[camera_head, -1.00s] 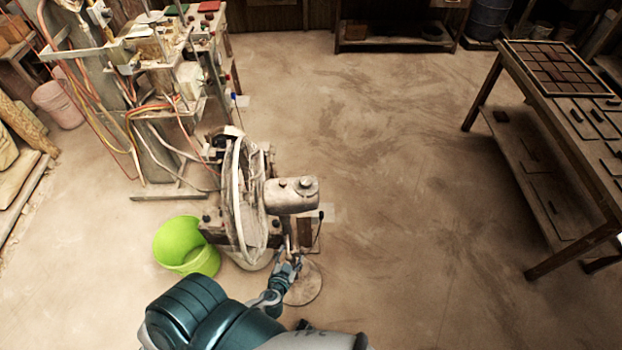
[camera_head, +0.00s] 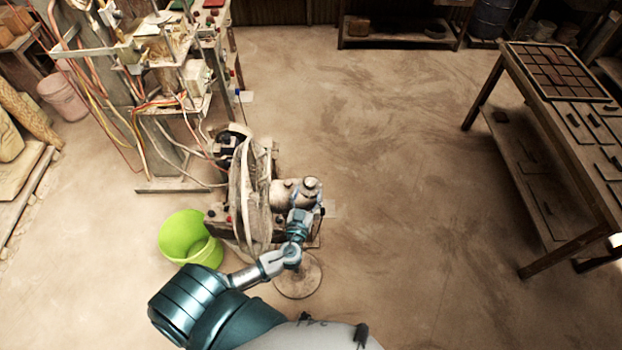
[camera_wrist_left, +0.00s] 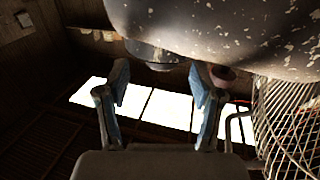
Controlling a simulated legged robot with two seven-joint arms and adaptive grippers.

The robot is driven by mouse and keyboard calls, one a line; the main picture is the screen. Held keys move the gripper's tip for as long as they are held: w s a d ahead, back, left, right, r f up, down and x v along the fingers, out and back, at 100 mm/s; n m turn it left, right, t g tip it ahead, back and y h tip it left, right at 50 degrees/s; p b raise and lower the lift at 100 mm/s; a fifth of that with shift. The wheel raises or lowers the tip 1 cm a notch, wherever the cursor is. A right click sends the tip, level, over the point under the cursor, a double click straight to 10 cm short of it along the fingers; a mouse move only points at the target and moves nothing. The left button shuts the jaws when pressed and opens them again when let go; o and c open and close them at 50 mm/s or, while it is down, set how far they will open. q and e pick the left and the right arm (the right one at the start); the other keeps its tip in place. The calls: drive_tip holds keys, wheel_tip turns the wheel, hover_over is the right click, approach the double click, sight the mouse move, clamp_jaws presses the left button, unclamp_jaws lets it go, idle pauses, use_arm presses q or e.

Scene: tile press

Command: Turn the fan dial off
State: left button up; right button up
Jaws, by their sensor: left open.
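The fan stands left of centre in the head view, with its cage (camera_head: 252,195) seen edge-on and its pale, worn motor housing (camera_head: 284,190) on the right side. A small round knob (camera_head: 311,183) sits on the housing. In the left wrist view the paint-flecked housing (camera_wrist_left: 225,35) fills the top. A dark round knob (camera_wrist_left: 158,57) shows under it, beyond and between the fingertips, and a reddish-brown one (camera_wrist_left: 223,74) sits by the right finger. I cannot tell which is the dial. My left gripper (camera_head: 303,208) is beside the housing; its fingers (camera_wrist_left: 158,78) are open and empty.
The fan's round base (camera_head: 298,280) is on the floor below my arm. A green bucket (camera_head: 188,237) stands left of the fan. A machine with hoses (camera_head: 160,100) is behind it. The wooden table (camera_head: 540,95) is at the right. The floor between is clear.

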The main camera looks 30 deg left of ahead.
sight(309, 188)
use_arm(q)
drive_tip(key=x, duration=0.2)
drive_tip(key=p+x, duration=0.1)
drive_tip(key=x, duration=0.1)
drive_tip(key=shift+a, duration=0.35)
drive_tip(key=shift+w+f, duration=0.1)
drive_tip(key=shift+w, duration=0.2)
drive_tip(key=shift+d, duration=0.3)
drive_tip(key=shift+c, duration=0.6)
drive_tip(key=c, duration=1)
drive_tip(key=shift+c, duration=0.2)
use_arm(e)
drive_tip(key=shift+a+r, duration=0.4)
drive_tip(key=shift+r, duration=0.2)
